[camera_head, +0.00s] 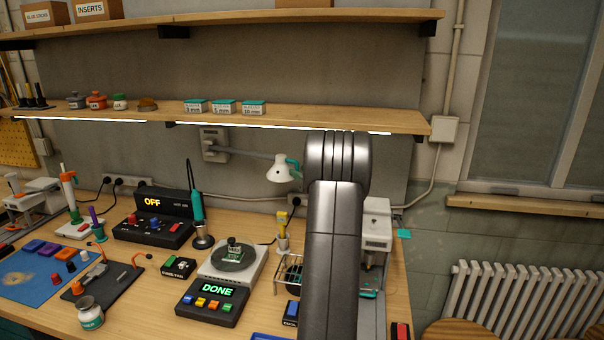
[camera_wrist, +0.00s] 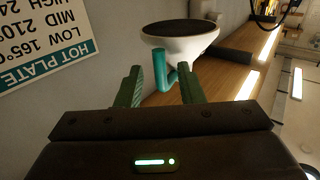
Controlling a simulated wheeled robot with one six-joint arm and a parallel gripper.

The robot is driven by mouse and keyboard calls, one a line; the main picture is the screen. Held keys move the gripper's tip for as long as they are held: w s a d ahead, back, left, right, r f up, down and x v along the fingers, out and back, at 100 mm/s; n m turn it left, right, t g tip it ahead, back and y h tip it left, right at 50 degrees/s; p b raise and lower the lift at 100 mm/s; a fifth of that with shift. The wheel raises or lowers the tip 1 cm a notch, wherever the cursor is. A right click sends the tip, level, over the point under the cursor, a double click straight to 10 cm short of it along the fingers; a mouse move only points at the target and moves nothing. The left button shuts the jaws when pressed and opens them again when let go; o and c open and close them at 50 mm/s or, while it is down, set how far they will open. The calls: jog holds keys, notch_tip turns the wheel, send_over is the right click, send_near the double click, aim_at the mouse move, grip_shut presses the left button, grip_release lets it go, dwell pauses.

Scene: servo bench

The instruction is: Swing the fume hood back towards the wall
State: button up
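The fume hood (camera_head: 281,172) is a small white cone on a grey arm that runs from a wall bracket (camera_head: 214,144), under the lower shelf. A teal handle (camera_head: 296,167) sticks out from its right side. In the wrist view the hood (camera_wrist: 183,46) shows a dark round mouth, with the teal handle (camera_wrist: 162,72) hanging between the lines of my two green fingers. My gripper (camera_wrist: 160,88) is open. The handle appears just ahead of or between the fingertips; contact cannot be told. In the head view my own arm hides the gripper.
The lower shelf (camera_head: 300,118), with a lit strip, runs above the hood. A hot plate sign (camera_wrist: 45,45) is on the left in the wrist view.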

jog(key=b+v, duration=0.2)
jog(key=v, duration=0.5)
jog(key=shift+s+d, duration=0.15)
jog(key=shift+s, duration=0.05)
